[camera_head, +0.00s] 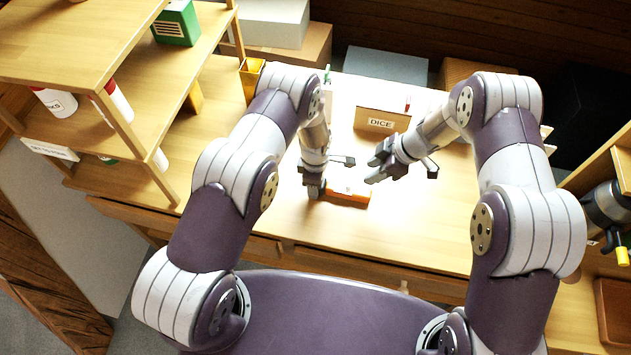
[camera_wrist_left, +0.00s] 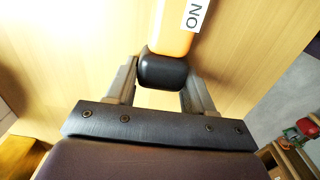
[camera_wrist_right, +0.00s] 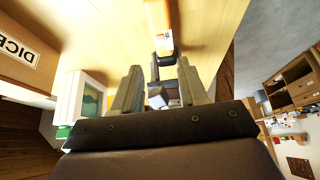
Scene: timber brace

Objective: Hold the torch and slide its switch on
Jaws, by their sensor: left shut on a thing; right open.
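The torch is an orange body with a black end, lying low over the table in the head view (camera_head: 350,198). My left gripper is shut on that black end. My right gripper (camera_head: 374,171) is open and empty, above and right of the torch, apart from it. The switch itself cannot be made out.
A box labelled "DICE" (camera_head: 381,122) stands behind the grippers. A wooden shelf unit (camera_head: 80,35) with bottles and a green box (camera_head: 176,22) fills the left. An orange-yellow container (camera_head: 251,75) stands near it. The table (camera_head: 430,215) is clear to the right of the torch.

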